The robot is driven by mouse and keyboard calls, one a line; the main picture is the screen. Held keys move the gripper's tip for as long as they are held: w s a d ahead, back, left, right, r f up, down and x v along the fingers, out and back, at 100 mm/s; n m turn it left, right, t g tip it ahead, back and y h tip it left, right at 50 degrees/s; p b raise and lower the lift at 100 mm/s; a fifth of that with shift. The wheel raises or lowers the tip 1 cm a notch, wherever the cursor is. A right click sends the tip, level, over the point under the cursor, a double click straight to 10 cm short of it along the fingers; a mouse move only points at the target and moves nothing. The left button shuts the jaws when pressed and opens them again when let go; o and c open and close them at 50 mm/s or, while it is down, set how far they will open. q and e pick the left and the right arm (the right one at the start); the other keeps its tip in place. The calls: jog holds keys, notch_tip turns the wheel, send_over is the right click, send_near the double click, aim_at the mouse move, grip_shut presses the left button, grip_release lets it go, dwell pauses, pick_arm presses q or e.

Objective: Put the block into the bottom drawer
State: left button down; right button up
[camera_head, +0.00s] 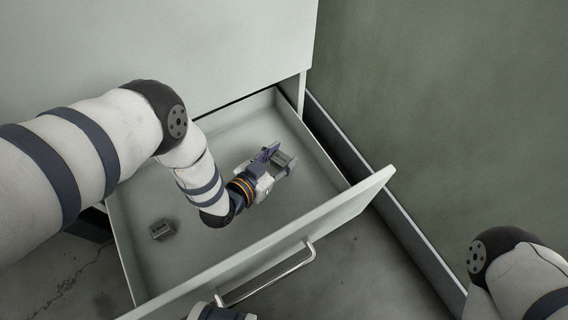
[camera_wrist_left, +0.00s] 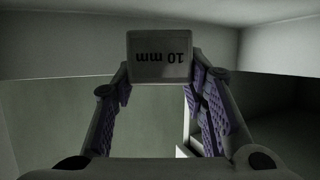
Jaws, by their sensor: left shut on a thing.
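The block (camera_head: 285,163) is a small grey piece at the tip of my left gripper (camera_head: 273,160), which is shut on it above the floor of the open drawer (camera_head: 190,275). In the left wrist view the block (camera_wrist_left: 159,55) shows a pale face with an upside-down "10 mm" mark, between the fingertips of my left gripper (camera_wrist_left: 160,80). I cannot tell whether the block touches the drawer floor. My right arm shows at the lower right, but its fingers are not seen.
A second small grey block (camera_head: 162,230) lies on the drawer floor at the left. The drawer front carries a bar handle (camera_head: 270,280). A white and dark part stands at the bottom edge near the handle. A green wall (camera_head: 450,100) rises at the right. Much of the drawer floor is clear.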

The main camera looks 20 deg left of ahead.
aim_at(277, 169)
pick_arm(q)
jog(key=shift+w+d+f, duration=0.15)
jog(key=shift+w+f, duration=0.15)
jog(key=shift+f, duration=0.05)
jog(key=f+b, duration=0.2)
jog(key=f, duration=0.1)
jog(key=shift+w+d+f+b, duration=0.15)
jog(key=shift+w+f+b, duration=0.05)
jog(key=shift+f+b, duration=0.15)
jog(key=shift+r, duration=0.25)
jog(key=shift+f, duration=0.1)
jog(key=c, duration=1.4)
grip_release()
jog(key=shift+f, duration=0.15)
jog(key=o, duration=0.4)
